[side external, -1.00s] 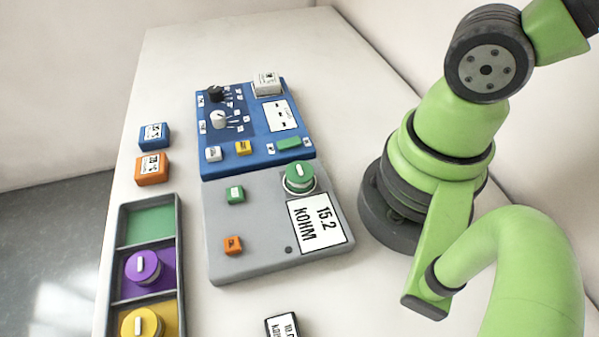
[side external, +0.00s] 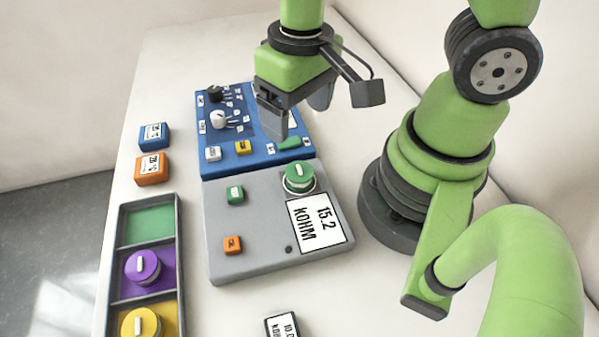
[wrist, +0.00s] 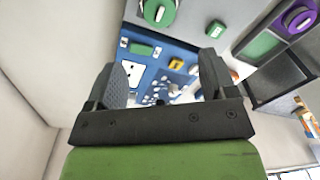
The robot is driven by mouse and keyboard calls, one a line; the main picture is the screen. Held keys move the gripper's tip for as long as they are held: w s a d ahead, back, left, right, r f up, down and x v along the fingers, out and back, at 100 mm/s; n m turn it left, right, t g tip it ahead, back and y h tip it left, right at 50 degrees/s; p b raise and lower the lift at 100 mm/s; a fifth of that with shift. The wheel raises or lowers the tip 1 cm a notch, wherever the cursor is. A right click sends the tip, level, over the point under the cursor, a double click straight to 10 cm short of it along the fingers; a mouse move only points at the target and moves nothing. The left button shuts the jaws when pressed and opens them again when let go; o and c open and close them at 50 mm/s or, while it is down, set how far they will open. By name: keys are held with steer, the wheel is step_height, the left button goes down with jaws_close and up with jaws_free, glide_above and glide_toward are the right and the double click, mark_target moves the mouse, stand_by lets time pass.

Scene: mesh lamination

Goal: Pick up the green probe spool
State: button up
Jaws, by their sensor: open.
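The green probe spool (side external: 299,177) sits upright at the top right corner of the grey panel, above the display reading 15.2 KOHM. It also shows at the top of the wrist view (wrist: 160,11). My gripper (side external: 299,118) is open and empty, pointing down over the right part of the blue panel. It is apart from the spool, just beyond it in the side view. In the wrist view, the blue panel shows between my fingers (wrist: 165,80).
The blue panel (side external: 210,165) carries knobs and buttons. A sorting tray (side external: 181,240) at left has an empty green compartment and holds a purple spool (side external: 142,267) and a yellow spool (side external: 141,325). Blue (side external: 153,136) and orange (side external: 151,168) blocks stand behind it.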

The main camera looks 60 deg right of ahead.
mark_target(300, 171)
steer(key=shift+s+a+f, duration=0.1)
steer(key=shift+s+f, duration=0.1)
steer(key=shift+f, duration=0.65)
steer(key=shift+s+a+f, duration=0.1)
steer(key=shift+f, duration=2.3)
steer(key=shift+s+a+f, duration=0.1)
steer(key=shift+f, duration=2.25)
steer(key=c, duration=1.1)
